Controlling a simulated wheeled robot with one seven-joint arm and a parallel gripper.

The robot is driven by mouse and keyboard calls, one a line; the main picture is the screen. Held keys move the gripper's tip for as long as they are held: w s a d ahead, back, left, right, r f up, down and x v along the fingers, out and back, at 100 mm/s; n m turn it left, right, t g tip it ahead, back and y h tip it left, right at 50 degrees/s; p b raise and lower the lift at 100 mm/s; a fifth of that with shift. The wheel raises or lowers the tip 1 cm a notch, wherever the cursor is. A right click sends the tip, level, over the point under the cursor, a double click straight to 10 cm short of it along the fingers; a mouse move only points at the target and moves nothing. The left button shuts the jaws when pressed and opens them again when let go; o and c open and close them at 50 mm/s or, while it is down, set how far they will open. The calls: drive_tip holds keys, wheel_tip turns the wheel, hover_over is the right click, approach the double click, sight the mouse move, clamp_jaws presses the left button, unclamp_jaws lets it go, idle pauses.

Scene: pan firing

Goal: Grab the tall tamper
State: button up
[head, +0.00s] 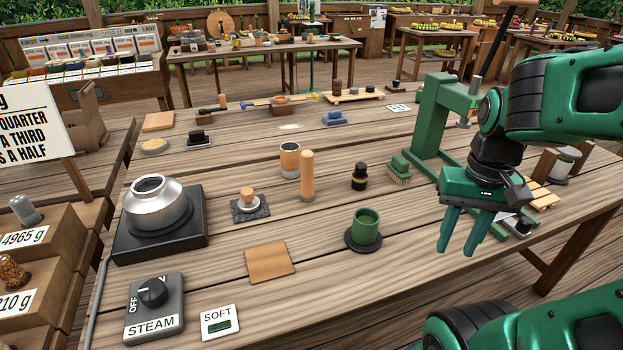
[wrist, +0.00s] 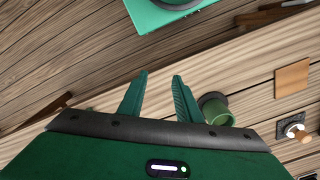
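A tall wooden handle (head: 307,175), likely the tall tamper, stands upright near the middle of the table in the head view, just right of a cup with an orange-brown band (head: 289,160). Its lower end is hard to make out. A shorter tamper (head: 247,196) with a wooden knob and metal base sits on a dark speckled mat; it also shows at the right edge of the wrist view (wrist: 294,130). My gripper (head: 458,250) is open and empty above the table's right part, well right of the tall handle. Its two fingers also show in the wrist view (wrist: 159,76).
A green cup (head: 366,224) on a dark saucer stands between my gripper and the tall handle. A small black jar (head: 359,177), a brush (head: 399,168) and a green press (head: 432,120) stand behind. A steel pot (head: 160,205) is at left. Bare wood lies before the tall handle.

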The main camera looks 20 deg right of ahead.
drive_tip(key=o, duration=0.5)
drive_tip(key=shift+s+r, duration=0.15)
drive_tip(key=shift+s, duration=0.1)
drive_tip(key=shift+o, duration=0.2)
drive_tip(key=shift+w+r+n, duration=0.2)
drive_tip(key=shift+r+n, duration=0.1)
drive_tip(key=n+t+y, duration=0.4)
drive_tip(key=n+t, duration=0.1)
drive_tip(key=n, duration=1)
approach(307, 172)
drive_tip(key=w+d, duration=0.2)
drive_tip(key=shift+s+a+x, duration=0.15)
drive_tip(key=shift+x, duration=1.8)
drive_tip(key=shift+s+a+x, duration=0.1)
drive_tip(key=shift+x, duration=1.85)
drive_tip(key=shift+s+a+x, duration=0.15)
drive_tip(key=shift+x, duration=1.8)
